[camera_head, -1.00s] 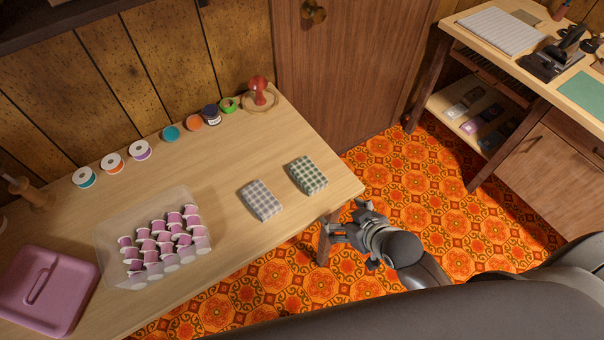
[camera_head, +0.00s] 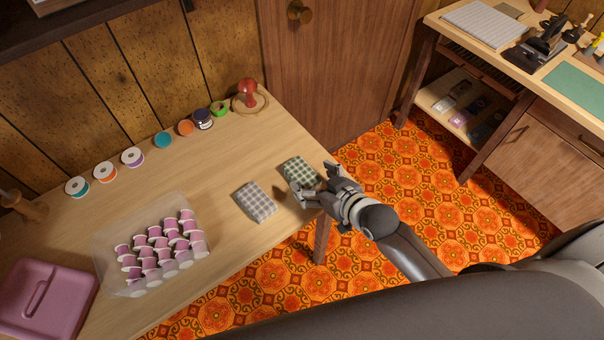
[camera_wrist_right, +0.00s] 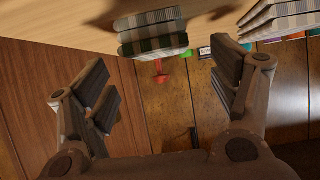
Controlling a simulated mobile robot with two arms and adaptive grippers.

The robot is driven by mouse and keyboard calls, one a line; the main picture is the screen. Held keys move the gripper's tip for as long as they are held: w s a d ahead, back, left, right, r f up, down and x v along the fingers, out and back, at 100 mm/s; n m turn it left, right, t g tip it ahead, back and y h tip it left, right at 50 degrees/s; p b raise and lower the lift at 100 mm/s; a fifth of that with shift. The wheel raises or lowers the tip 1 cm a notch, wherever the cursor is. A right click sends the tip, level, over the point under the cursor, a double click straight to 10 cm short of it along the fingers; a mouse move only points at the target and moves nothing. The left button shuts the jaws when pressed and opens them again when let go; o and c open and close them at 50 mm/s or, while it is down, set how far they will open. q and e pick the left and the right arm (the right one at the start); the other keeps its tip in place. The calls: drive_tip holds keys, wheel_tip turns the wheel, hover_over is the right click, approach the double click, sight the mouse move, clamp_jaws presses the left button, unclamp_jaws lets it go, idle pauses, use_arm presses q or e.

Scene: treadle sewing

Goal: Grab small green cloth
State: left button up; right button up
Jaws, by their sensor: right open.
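The small green checked cloth (camera_head: 299,171) lies folded near the right end of the wooden table. It also shows at the top of the right wrist view (camera_wrist_right: 152,36), between and beyond the fingers. My right gripper (camera_head: 314,182) is open and empty, at the table's right edge just beside the green cloth. In the right wrist view my right gripper (camera_wrist_right: 165,90) has its fingers spread wide. Whether a finger touches the cloth I cannot tell. A grey checked cloth (camera_head: 256,202) lies to the left of the green one. My left gripper is not in view.
A clear tray (camera_head: 107,262) of pink spools and a pink lidded box (camera_head: 45,298) stand at the table's left. Spools, jars and a red-topped object (camera_head: 248,92) line the back. A second desk (camera_head: 560,110) is at the upper right.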

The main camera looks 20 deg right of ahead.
sight(303, 173)
drive_tip(key=shift+x, duration=2.35)
drive_tip(key=shift+w+r, duration=0.1)
drive_tip(key=shift+r, duration=0.05)
drive_tip(key=c, duration=1.1)
drive_tip(key=shift+r, duration=0.1)
